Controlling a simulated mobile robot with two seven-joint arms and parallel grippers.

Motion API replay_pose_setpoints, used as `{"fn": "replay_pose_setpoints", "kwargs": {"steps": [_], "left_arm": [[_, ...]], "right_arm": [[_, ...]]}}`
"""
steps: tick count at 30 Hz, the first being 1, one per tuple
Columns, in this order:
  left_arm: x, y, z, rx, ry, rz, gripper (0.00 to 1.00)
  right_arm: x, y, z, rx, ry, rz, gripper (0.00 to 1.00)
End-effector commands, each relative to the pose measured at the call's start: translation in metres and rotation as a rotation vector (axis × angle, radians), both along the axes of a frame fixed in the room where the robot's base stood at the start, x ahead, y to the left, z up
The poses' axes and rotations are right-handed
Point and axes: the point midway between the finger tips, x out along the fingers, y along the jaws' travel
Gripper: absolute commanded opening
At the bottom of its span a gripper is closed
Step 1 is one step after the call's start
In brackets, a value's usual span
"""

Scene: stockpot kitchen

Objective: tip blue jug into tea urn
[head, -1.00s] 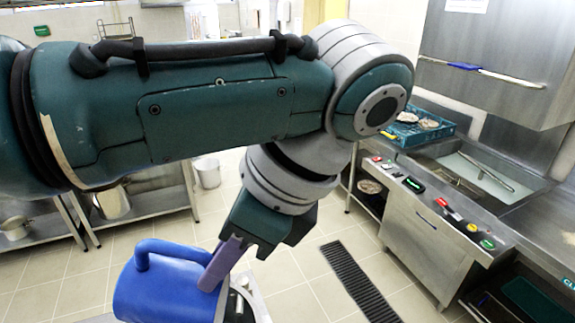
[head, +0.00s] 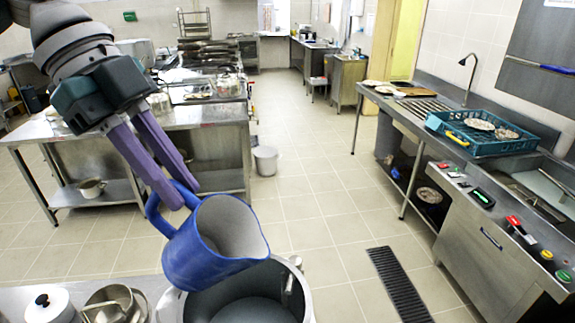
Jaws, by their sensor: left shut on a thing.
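The blue jug (head: 205,245) hangs in front of me with its grey inside visible, leaning a little so its spout points right. I see no liquid in it. My left gripper (head: 181,195) has purple fingers and is shut on the jug's handle, on the jug's left side. The open steel tea urn (head: 304,304) stands at the bottom of the head view. The jug overlaps the back left of its mouth in the picture; the gap between them cannot be told. The urn's lower part is cut off. My right gripper is not in view.
A white lidded pot (head: 50,308) and steel pans (head: 112,300) stand left of the urn. A steel table (head: 200,115) is behind at left. A blue crate (head: 480,130) sits on the right counter.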

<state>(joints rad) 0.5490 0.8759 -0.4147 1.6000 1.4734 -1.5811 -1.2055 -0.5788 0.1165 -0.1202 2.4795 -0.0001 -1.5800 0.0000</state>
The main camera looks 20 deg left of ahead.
Motion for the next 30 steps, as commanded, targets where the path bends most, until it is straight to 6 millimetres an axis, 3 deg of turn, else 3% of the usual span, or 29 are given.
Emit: {"fn": "replay_pose_setpoints", "kwargs": {"steps": [1,6,27,29,30], "left_arm": [[0.0,0.005,-0.011,-0.048,0.001,0.005,0.0],[0.0,0.015,-0.016,-0.203,-0.009,0.003,0.0],[-0.001,0.026,-0.057,-0.623,-0.031,-0.003,0.0],[-0.001,0.027,-0.06,-0.655,-0.033,-0.002,0.0],[-0.001,0.027,-0.047,-0.663,-0.035,-0.006,0.0]], "right_arm": [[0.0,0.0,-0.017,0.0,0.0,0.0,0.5],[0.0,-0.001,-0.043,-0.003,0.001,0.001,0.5],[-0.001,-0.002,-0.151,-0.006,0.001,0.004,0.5],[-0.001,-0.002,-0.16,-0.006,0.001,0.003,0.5],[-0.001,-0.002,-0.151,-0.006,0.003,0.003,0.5]]}}
